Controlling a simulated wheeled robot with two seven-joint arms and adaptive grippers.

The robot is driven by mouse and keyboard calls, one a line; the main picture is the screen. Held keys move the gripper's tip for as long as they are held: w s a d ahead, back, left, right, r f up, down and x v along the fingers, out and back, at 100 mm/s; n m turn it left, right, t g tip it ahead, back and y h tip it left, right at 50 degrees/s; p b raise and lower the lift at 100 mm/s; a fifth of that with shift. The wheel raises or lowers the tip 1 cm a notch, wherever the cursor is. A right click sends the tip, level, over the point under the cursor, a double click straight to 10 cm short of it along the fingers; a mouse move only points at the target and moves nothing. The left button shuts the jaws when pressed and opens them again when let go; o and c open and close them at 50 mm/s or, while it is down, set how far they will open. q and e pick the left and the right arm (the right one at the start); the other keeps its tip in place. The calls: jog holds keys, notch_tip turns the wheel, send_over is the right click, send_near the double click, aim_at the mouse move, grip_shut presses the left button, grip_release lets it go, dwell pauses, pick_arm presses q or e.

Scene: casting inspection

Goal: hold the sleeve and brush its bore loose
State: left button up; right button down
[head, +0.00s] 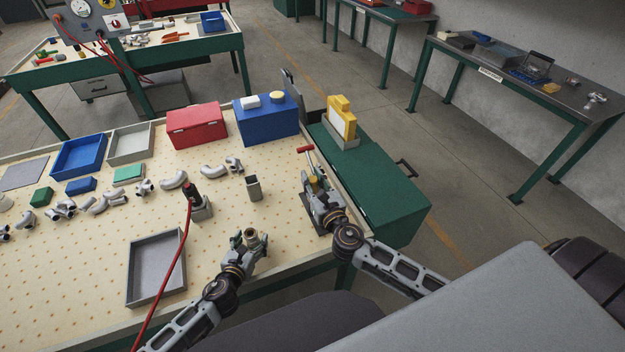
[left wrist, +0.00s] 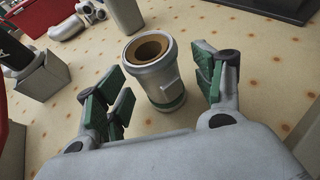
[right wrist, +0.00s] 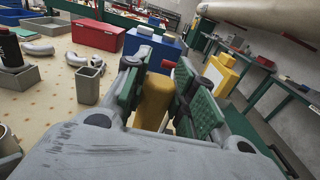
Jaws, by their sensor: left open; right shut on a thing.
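The sleeve (head: 249,233) is a grey metal cylinder with a tan inner ring and a green band low down. It stands upright on the bench and also shows in the left wrist view (left wrist: 150,76). My left gripper (left wrist: 165,88) is open, with one finger on each side of the sleeve and visible gaps. My right gripper (head: 316,192) is at the bench's right edge, shut on a yellow handle (right wrist: 153,102), apparently the brush's. The handle's lower end and any bristles are hidden by the gripper.
A grey square cup (head: 253,189) stands behind the sleeve. A black tool with a red hose sits in a grey holder (head: 203,211). A grey tray (head: 133,271) lies to the left. A red box (head: 197,127) and blue box (head: 268,125) stand behind. Bench around the sleeve is clear.

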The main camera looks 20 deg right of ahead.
pick_arm(q)
jog(key=shift+s+a+r, duration=0.15)
jog(key=shift+s+r, duration=0.05)
jog(key=shift+s, duration=0.15)
pick_arm(e)
jog(key=shift+r, duration=0.3)
pick_arm(q)
jog(key=shift+w+f, duration=0.15)
jog(key=shift+w, duration=0.1)
jog(key=shift+w+d+f, duration=0.2)
jog(key=shift+w+d, duration=0.15)
jog(key=shift+w, duration=0.05)
pick_arm(e)
jog(key=shift+f, duration=0.15)
dwell(0.3)
pick_arm(q)
jog(key=c, duration=1.4)
jog(key=shift+c, duration=0.2)
jog(key=shift+f, duration=0.1)
